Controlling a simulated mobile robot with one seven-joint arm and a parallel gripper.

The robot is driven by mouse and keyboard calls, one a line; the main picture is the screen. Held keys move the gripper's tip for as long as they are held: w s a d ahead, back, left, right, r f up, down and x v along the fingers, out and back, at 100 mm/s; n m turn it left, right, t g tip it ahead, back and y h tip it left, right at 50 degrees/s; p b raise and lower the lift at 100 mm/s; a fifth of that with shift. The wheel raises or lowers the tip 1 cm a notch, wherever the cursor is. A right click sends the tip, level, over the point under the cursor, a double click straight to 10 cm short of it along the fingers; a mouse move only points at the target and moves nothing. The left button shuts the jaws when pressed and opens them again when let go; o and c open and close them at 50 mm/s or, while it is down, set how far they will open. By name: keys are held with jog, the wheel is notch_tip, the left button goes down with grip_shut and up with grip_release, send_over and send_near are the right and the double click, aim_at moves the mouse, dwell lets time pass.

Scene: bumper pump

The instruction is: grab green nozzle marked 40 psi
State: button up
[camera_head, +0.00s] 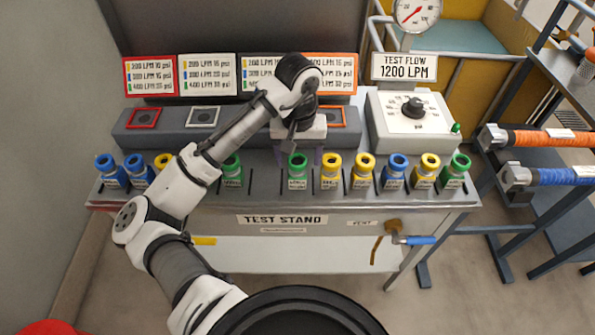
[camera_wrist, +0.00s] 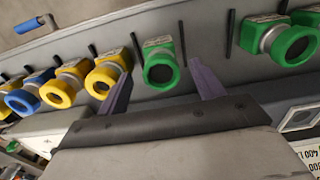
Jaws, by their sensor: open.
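Green nozzles stand in the front row of the test stand (camera_head: 340,206). One green nozzle (camera_head: 297,172) is near the row's middle, right below my gripper (camera_head: 299,156). In the wrist view this green nozzle (camera_wrist: 160,70) lies between the two purple fingers of my open gripper (camera_wrist: 160,76), with gaps on both sides. Another green nozzle (camera_head: 232,168) is to its left, partly behind my arm; it shows at right in the wrist view (camera_wrist: 291,45). A third green nozzle (camera_head: 455,168) stands at the row's right end. The small psi labels are too blurred to read.
A yellow nozzle (camera_head: 330,172) stands close to the right of the middle green one. More yellow and blue nozzles (camera_head: 395,172) fill the row, with dark slots between. Label boards (camera_head: 208,74) and a flow gauge box (camera_head: 412,118) stand behind. A drain valve (camera_head: 393,228) projects in front.

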aim_at(297, 172)
jog(key=shift+a+f, duration=0.1)
jog(key=shift+f, duration=3.05)
jog(key=c, duration=1.2)
